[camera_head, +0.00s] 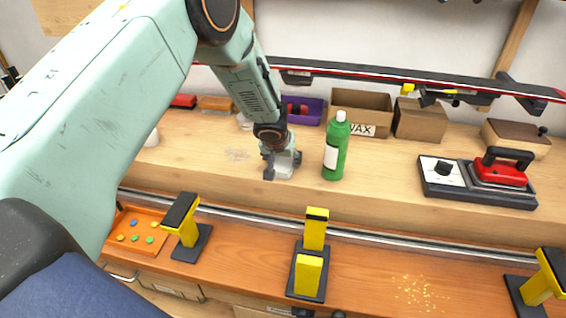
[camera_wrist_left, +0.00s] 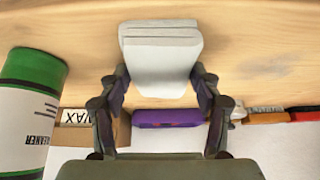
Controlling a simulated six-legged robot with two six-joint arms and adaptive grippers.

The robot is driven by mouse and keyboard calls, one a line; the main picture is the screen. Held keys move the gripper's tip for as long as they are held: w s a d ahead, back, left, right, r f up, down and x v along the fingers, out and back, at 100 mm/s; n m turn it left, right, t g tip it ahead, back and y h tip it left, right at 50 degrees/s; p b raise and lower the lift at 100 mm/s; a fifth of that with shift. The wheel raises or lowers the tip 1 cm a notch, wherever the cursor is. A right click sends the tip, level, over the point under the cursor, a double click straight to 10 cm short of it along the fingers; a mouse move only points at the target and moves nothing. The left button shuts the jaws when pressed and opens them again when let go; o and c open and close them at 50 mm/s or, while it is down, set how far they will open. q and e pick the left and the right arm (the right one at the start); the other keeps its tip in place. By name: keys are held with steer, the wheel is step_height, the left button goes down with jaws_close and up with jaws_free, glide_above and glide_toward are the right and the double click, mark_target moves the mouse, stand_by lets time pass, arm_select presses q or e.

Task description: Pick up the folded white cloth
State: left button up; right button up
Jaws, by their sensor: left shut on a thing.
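The folded white cloth (camera_wrist_left: 160,62) is between the fingers of my left gripper (camera_wrist_left: 160,85) in the left wrist view. The fingers are shut on its two sides. In the head view the cloth (camera_head: 283,166) shows at the tip of my left gripper (camera_head: 282,170), over the wooden bench shelf. The fingers partly cover it there. I cannot tell whether the cloth touches the shelf or hangs just above it. My right gripper is not in view.
A green bottle (camera_head: 336,147) stands just right of my left gripper. Behind are a purple bin (camera_head: 313,113) and a box marked WAX (camera_head: 360,110). A red iron (camera_head: 500,170) sits at right. Yellow-and-black vise stands (camera_head: 309,272) line the front ledge.

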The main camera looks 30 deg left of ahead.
mark_target(282, 161)
arm_select(q)
steer(key=c, duration=0.4)
steer(key=shift+r, duration=0.1)
steer(key=shift+r+p, duration=0.25)
steer(key=shift+p, duration=0.4)
step_height(282, 161, up, 18)
steer(key=p, duration=0.6)
steer(key=shift+f, duration=0.1)
